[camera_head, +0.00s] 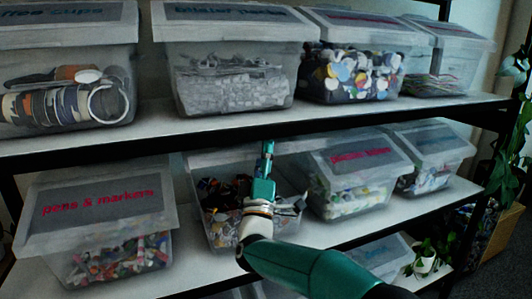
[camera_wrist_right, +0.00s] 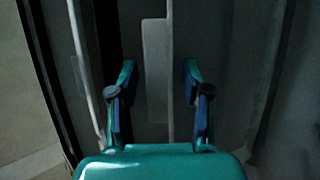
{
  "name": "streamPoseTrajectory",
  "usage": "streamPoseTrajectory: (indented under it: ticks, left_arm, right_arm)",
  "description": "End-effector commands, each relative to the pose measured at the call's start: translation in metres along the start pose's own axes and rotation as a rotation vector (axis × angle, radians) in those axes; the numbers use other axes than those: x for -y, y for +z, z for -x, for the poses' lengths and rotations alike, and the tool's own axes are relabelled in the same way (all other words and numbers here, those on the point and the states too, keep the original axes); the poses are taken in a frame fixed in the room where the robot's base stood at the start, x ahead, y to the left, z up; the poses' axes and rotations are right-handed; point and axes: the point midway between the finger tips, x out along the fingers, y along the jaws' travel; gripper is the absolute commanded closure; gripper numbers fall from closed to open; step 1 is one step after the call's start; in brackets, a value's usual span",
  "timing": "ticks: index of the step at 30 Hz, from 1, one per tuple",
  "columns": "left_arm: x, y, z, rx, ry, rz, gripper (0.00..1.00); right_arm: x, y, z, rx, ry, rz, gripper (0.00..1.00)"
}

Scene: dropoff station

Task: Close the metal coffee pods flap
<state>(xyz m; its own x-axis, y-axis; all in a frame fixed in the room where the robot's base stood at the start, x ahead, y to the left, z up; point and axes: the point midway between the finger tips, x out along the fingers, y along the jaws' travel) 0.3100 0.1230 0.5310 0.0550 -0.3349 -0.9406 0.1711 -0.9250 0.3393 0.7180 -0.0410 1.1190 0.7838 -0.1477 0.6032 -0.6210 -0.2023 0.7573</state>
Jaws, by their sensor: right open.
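A clear bin (camera_head: 196,205) with dark and coloured metallic-looking contents stands on the lower shelf, behind my right arm. I take it for the coffee pods bin; no label on it is readable. Its flap seems raised, with its front not covering the contents, but my arm and the shelf above hide much of it. My right gripper (camera_head: 267,152) is at the upper front of this bin. In the right wrist view, the gripper (camera_wrist_right: 159,78) is open, with a pale grey strip (camera_wrist_right: 156,70) between its fingers. I cannot tell whether they touch it. My left gripper is out of view.
The upper shelf edge (camera_head: 350,110) runs just above my right gripper. The pens & markers bin (camera_head: 100,215) stands left, and a bin with a red-lettered flap (camera_head: 355,170) stands close on the right. Several labelled bins fill the upper shelf.

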Motion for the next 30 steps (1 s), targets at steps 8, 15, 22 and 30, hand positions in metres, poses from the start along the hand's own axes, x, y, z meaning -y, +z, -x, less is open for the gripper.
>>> streamPoseTrajectory:
  ticks: [8, 15, 22, 30]
  left_arm:
    - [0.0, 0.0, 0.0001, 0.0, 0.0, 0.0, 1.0]
    - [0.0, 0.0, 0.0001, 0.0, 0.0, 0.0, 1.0]
    - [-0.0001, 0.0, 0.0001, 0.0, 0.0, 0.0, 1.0]
    - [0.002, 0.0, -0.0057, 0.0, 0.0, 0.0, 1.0]
  right_arm:
    - [0.0006, -0.0002, -0.0007, -0.001, -0.001, 0.0, 0.51]
    - [0.0004, -0.0004, -0.0007, -0.001, -0.001, 0.0, 0.91]
    - [0.0, -0.0005, -0.0009, -0.001, 0.0, -0.002, 1.0]
    - [0.0017, 0.0034, 0.0017, 0.002, 0.011, -0.005, 1.0]
